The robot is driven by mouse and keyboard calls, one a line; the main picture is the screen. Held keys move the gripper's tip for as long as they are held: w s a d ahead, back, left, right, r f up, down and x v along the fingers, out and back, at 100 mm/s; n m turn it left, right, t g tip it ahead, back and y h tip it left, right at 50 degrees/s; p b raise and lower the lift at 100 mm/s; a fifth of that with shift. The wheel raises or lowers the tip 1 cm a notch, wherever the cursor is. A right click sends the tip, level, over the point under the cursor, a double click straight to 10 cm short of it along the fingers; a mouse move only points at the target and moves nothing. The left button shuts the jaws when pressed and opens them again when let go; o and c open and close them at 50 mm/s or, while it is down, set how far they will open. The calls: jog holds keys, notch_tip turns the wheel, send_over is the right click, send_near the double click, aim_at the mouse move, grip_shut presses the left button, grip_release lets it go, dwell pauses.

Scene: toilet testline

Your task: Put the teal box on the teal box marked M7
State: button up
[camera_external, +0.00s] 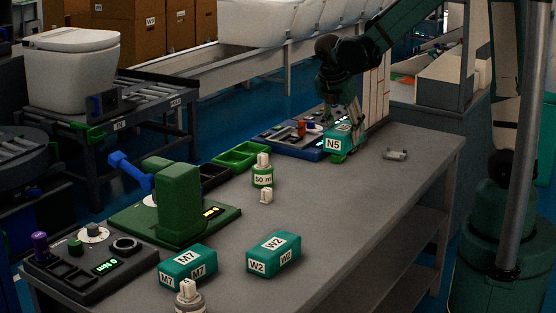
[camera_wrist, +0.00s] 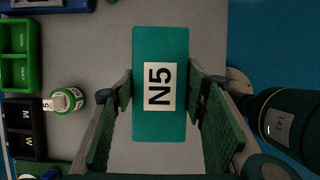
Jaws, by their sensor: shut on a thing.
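A teal box marked N5 (camera_external: 341,142) is between the fingers of my gripper (camera_external: 345,122) at the far end of the table. In the wrist view the N5 box (camera_wrist: 160,45) fills the middle, with the fingers of my gripper (camera_wrist: 160,95) shut on its two sides. Whether it touches the table is hard to tell. A teal box marked M7 (camera_external: 188,263) lies on the near part of the table. A teal box marked W2 (camera_external: 273,254) lies to its right, a gap apart.
A green-labelled bottle (camera_external: 262,174) and a small pale part (camera_external: 266,195) stand mid-table. A green press device (camera_external: 178,205) stands at the left. A white-capped jar (camera_external: 188,298) is close to the M7 box.

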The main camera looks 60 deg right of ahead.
aim_at(343, 128)
notch_tip(343, 128, up, 10)
jog(key=shift+r, duration=0.1)
jog(key=shift+w+a+r, duration=0.15)
jog(key=shift+a+r, duration=0.05)
jog(key=shift+r, duration=0.05)
jog(key=w+a+n+t+p, duration=0.15)
jog(key=w+a, duration=0.35)
jog(key=a, duration=0.8)
jog(key=w+a+r+n+p, duration=0.15)
jog(key=w+a, duration=0.25)
jog(key=a, duration=0.9)
jog(key=w+a+n+t+p, duration=0.1)
jog(key=w+a+n, duration=0.3)
jog(key=a, duration=0.9)
jog(key=s+a+f+n+y+p, duration=0.1)
jog(key=s+a, duration=0.1)
jog(key=a, duration=1.1)
jog(key=s+a+f+n+p, duration=0.1)
jog(key=a, duration=1.1)
notch_tip(343, 128, down, 11)
jog(key=shift+s+d+r+t, duration=0.15)
jog(key=shift+d+t, duration=0.05)
jog(key=shift+t, duration=0.15)
jog(key=shift+f, duration=3.15)
